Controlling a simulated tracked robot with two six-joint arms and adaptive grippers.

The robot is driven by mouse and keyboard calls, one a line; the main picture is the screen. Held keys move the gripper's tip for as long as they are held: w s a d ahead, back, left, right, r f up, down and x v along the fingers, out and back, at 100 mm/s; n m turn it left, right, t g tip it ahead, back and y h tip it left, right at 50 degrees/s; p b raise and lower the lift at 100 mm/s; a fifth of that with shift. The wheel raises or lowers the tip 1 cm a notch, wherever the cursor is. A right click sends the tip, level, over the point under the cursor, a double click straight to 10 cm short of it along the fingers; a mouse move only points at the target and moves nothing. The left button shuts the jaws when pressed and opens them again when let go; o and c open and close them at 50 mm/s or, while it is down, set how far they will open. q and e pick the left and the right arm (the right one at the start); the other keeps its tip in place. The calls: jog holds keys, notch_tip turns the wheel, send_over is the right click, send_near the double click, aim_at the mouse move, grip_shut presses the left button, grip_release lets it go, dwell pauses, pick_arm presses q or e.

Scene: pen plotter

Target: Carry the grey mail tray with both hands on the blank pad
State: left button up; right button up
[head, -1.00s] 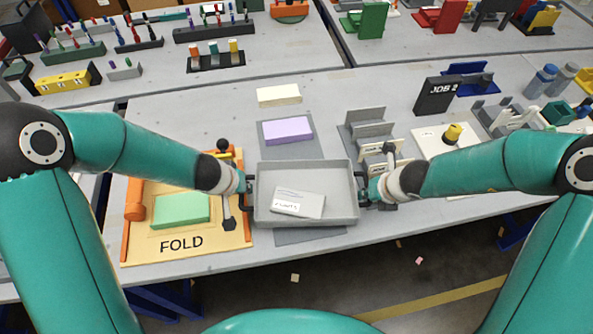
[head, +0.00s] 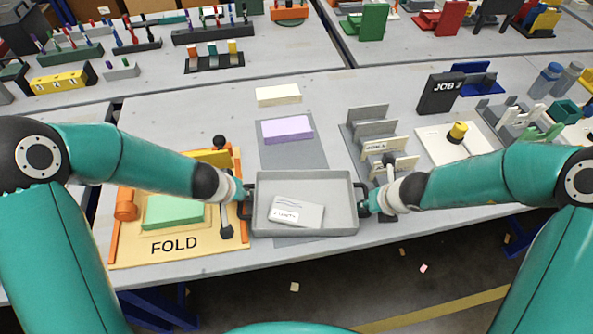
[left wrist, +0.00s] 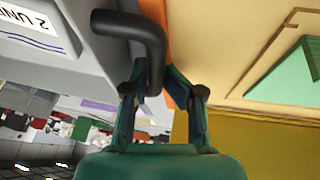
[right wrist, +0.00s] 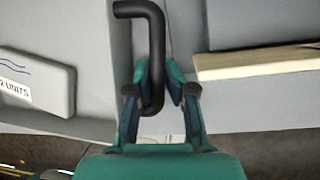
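The grey mail tray (head: 342,222) is level in front of me, with a pale packet labelled as units (head: 296,212) lying in it. My left gripper (head: 243,196) is shut on the black handle (left wrist: 150,40) at the tray's left side. My right gripper (head: 366,198) is shut on the black handle (right wrist: 155,50) at its right side. A sliver of a grey pad (head: 297,239) shows under the tray's near edge; the tray hides the rest. Another grey pad (head: 295,160) behind the tray bears a purple block (head: 287,129). Whether the tray touches the surface beneath is unclear.
The orange-framed FOLD board (head: 195,244) with a green block (head: 173,211) stands close left of the tray. A grey rack with cards (head: 372,127) stands behind right. A cream block (head: 278,95) lies further back. The table's near edge is just in front of the tray.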

pick_arm(q)
jog(key=shift+o, duration=0.6)
jog(key=shift+s+d+f, duration=0.15)
jog(key=shift+s+f, duration=0.05)
jog(key=shift+f, duration=0.25)
jog(key=shift+s+d+f, duration=0.15)
jog(key=shift+f, duration=0.3)
pick_arm(e)
jog(key=shift+o, duration=0.6)
jog(key=shift+w+f, duration=0.2)
jog(key=shift+f, duration=0.25)
pick_arm(q)
jog(key=shift+d+r, duration=0.1)
jog(key=shift+r, duration=0.1)
pick_arm(e)
jog(key=shift+r, duration=0.1)
